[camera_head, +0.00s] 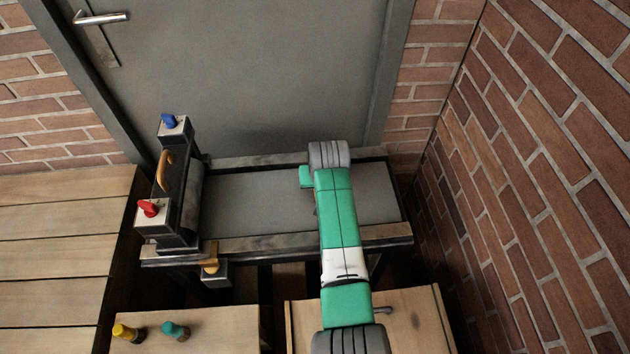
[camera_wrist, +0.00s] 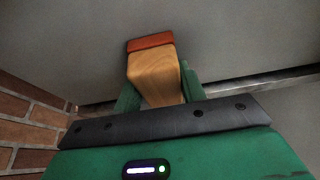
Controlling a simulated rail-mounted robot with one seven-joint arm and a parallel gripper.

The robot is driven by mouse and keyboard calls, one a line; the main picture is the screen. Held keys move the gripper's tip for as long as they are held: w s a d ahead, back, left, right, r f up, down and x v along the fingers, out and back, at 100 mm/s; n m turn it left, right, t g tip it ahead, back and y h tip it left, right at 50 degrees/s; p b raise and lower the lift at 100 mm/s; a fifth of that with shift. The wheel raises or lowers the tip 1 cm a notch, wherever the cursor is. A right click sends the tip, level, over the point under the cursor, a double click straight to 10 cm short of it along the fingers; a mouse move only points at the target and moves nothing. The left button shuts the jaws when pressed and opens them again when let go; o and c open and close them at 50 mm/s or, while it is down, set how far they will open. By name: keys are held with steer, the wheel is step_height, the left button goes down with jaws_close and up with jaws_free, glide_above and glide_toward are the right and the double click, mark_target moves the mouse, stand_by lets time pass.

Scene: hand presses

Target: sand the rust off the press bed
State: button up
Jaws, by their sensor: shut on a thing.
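The press bed (camera_head: 255,203) is a flat grey plate between dark side rails in the head view. No rust-coloured patch stands out on its visible part; my arm covers a strip of its right half. In the wrist view, my gripper (camera_wrist: 158,88) is shut on a wooden block (camera_wrist: 155,72) with an orange-red face (camera_wrist: 150,42), which looks like a sanding block. Its red end is toward a plain grey surface that fills the view. I cannot tell whether they touch. In the head view the block and fingertips are hidden behind my arm.
The press's roller frame stands at the bed's left end, with a blue knob (camera_head: 169,121) and a red knob (camera_head: 149,208). A wooden bench (camera_head: 60,240) is at left. A brick wall (camera_head: 520,190) bounds the right.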

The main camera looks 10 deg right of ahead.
step_height(320, 180, up, 3)
steer(key=shift+s+a+f+p, duration=0.1)
steer(key=shift+f+p, duration=0.05)
steer(key=shift+p, duration=0.2)
step_height(320, 180, up, 5)
steer(key=p, duration=0.5)
steer(key=shift+r, duration=0.2)
